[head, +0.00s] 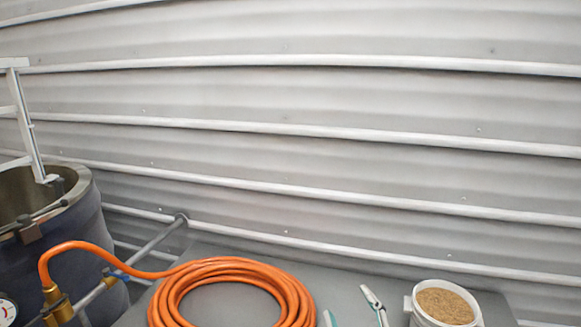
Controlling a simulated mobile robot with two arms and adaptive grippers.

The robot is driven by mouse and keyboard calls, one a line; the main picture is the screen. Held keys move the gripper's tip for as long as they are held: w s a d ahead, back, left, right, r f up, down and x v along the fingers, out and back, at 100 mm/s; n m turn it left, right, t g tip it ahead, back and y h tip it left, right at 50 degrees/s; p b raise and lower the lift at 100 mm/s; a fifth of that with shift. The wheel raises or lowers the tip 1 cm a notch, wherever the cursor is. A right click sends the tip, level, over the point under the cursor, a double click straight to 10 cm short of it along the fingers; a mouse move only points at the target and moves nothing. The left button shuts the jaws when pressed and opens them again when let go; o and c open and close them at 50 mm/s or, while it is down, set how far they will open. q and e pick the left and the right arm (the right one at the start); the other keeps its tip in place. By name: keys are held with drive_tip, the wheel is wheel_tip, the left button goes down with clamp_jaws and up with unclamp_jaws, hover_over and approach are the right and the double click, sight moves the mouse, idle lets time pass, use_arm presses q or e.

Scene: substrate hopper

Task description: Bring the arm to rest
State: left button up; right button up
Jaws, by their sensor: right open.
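My right gripper (351,309) shows only by its two fingertips at the bottom edge of the head view. The tips stand apart with bare grey surface between them, so it is open and empty. They are between the orange hose coil on the left and a white tub on the right, touching neither as far as I can see. The rest of my right arm is below the picture. My left gripper is not in view.
A coiled orange hose (221,268) lies on the grey top (345,275) and runs to brass fittings (58,304). A white tub (411,306) of brown granular substrate (445,305) stands right. A dark tank (82,230) and ladder (27,120) stand left, before a corrugated wall (300,100).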

drive_tip(key=s+d+f+m+g+h, duration=0.1)
drive_tip(key=s+d+f+m+g, duration=0.15)
drive_tip(key=f, duration=0.35)
drive_tip(key=s+d+f+m+g+h, duration=0.1)
drive_tip(key=s+d+f+g, duration=0.15)
drive_tip(key=s+f, duration=0.2)
drive_tip(key=s+d+f+m+g, duration=0.2)
drive_tip(key=s+f+g, duration=0.2)
drive_tip(key=s+f, duration=0.45)
drive_tip(key=s+d+f+m+g, duration=0.2)
drive_tip(key=s+f+g, duration=0.35)
drive_tip(key=s, duration=0.65)
wheel_tip(320, 180, down, 34)
drive_tip(key=s+b, duration=0.2)
drive_tip(key=b, duration=0.5)
drive_tip(key=s+d+f+b, duration=0.1)
drive_tip(key=s+f+b, duration=0.1)
drive_tip(key=s+f, duration=0.6)
drive_tip(key=s+d+f+g+b, duration=0.1)
drive_tip(key=s+f+b, duration=0.1)
drive_tip(key=s+f, duration=0.6)
wheel_tip(320, 180, down, 4)
drive_tip(key=shift+s+d+r+n, duration=0.1)
drive_tip(key=shift+s+d+n, duration=0.25)
drive_tip(key=shift+n, duration=0.1)
drive_tip(key=shift+g, duration=0.25)
